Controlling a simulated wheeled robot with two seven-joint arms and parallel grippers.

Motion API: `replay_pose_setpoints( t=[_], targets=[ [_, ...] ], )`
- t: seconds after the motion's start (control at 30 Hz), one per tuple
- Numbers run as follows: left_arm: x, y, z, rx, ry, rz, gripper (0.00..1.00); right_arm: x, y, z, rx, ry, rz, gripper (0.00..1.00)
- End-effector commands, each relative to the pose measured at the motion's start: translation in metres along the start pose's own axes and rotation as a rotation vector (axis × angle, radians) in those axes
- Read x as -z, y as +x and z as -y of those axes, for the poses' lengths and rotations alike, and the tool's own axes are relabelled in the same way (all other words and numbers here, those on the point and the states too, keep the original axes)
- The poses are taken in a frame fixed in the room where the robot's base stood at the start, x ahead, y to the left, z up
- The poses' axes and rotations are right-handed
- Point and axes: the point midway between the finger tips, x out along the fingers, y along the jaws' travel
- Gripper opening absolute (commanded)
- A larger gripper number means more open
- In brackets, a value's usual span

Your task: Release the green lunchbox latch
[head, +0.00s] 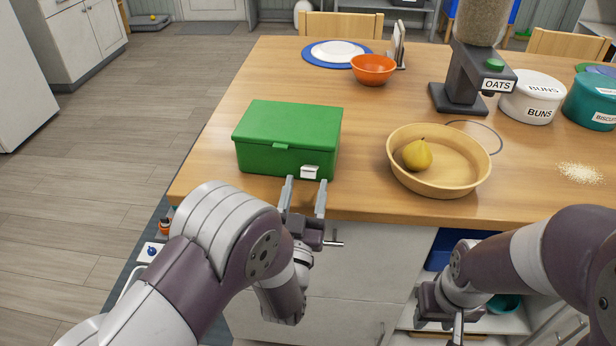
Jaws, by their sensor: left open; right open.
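A green lunchbox (287,135) sits closed on the wooden table near its front left edge. A pale latch (310,172) is on the lower right of its front face. My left gripper (305,183) is open, its two fingers pointing at the lunchbox front just below the latch. I cannot tell whether the fingers touch the box. My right gripper (440,335) is low at the bottom of the view, below the table's front edge, away from the lunchbox. Its fingers are partly cut off by the frame.
A yellow bowl (470,180) with a pear (417,155) stands right of the lunchbox. An orange bowl (373,69), a blue plate (310,53), an oats dispenser (460,95) and canisters (532,108) stand further back. Bare wooden tabletop (240,82) lies behind the lunchbox.

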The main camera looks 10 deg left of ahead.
Motion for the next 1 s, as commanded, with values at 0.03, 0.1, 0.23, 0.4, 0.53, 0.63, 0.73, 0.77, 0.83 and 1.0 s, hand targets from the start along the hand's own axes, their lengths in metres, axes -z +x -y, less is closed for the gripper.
replay_pose_setpoints(
  t=[0.03,0.1,0.23,0.4,0.53,0.63,0.73,0.77,0.83,1.0],
  targets=[
    [-0.002,-0.015,-0.001,-0.004,0.001,0.004,0.57,0.0,0.003,0.0,0.0,0.0,0.0,0.43],
    [-0.003,-0.035,-0.001,-0.005,0.001,0.003,0.57,-0.001,0.005,0.0,0.0,0.0,0.0,0.43],
    [-0.002,-0.066,-0.001,-0.004,0.001,0.003,0.57,-0.001,0.009,0.0,0.0,0.0,0.0,0.43],
    [-0.002,-0.089,-0.001,-0.003,-0.001,0.0,0.57,-0.002,0.014,0.0,0.0,0.0,0.0,0.43],
    [0.0,-0.092,0.0,-0.001,0.001,-0.001,0.57,-0.002,0.014,0.0,0.0,0.0,0.0,0.43],
    [0.0,-0.092,0.0,-0.001,0.001,-0.001,0.57,-0.002,0.014,0.0,0.0,0.0,0.0,0.43],
    [0.001,-0.092,-0.001,-0.004,-0.001,-0.001,0.57,-0.002,0.013,0.0,0.0,0.0,0.0,0.43],
    [0.006,-0.09,-0.005,-0.012,-0.011,-0.011,0.57,-0.001,0.012,0.0,0.0,0.0,0.0,0.43],
    [0.045,-0.078,-0.02,-0.03,-0.07,-0.08,0.57,-0.001,0.006,0.0,0.0,0.0,0.0,0.43],
    [0.103,-0.079,-0.017,-0.009,-0.105,0.12,0.57,0.0,-0.001,0.0,0.0,0.0,0.0,0.43]
  ],
)
